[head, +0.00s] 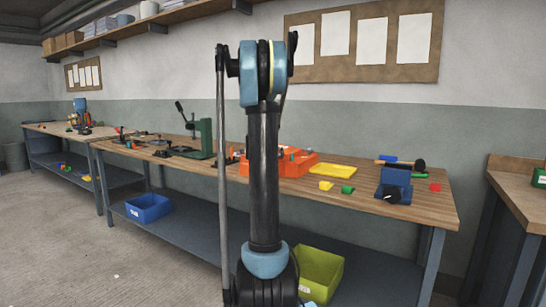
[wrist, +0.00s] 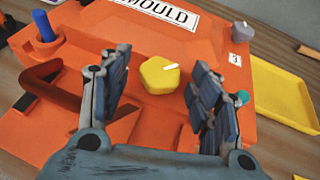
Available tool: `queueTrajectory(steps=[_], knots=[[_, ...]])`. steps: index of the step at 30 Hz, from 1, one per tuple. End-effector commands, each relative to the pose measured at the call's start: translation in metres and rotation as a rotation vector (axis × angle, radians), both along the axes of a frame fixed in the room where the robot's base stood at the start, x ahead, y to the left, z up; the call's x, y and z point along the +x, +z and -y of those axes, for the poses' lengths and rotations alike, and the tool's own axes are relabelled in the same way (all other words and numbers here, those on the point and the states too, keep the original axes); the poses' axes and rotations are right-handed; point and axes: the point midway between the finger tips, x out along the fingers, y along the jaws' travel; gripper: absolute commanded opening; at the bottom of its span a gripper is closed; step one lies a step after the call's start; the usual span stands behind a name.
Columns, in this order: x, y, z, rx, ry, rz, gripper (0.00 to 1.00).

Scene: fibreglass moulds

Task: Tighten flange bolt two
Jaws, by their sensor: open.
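The orange mould (head: 303,168) lies on the workbench in the head view, partly hidden behind my arm. In the wrist view the same orange mould (wrist: 215,22) carries a "MOULD" label. A yellow many-sided bolt head or knob (wrist: 158,78) with a white pointer mark sits on it. My gripper (wrist: 160,64) is open, with one finger on each side of the yellow head and visible gaps to both. A grey bolt or knob (wrist: 237,32) stands near a small white label. I cannot read which bolt is number two. In the head view my gripper is not clearly visible.
A blue peg (wrist: 44,26) and a brown-red bar (wrist: 50,86) are left of my fingers. A yellow tray (wrist: 285,98) lies to the right. On the workbench (head: 425,205) are a green press (head: 203,140) and a blue vise (head: 395,185). Floor is clear at left.

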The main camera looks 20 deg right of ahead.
Motion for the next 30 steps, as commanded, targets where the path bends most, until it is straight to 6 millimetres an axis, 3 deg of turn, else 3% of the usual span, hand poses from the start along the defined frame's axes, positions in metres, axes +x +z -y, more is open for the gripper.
queueTrajectory(steps=[2,3,8,9,30], knots=[[-0.0001,0.0000,0.0000,0.000,0.000,0.000,0.57],[-0.0002,0.0001,0.0000,0.000,0.000,0.000,0.53],[-0.0002,0.0002,-0.0001,0.000,0.000,0.000,0.16],[-0.0002,0.0002,-0.0001,0.000,0.000,0.000,0.13],[0.0009,0.0004,-0.0014,0.000,-0.014,0.001,0.13]])
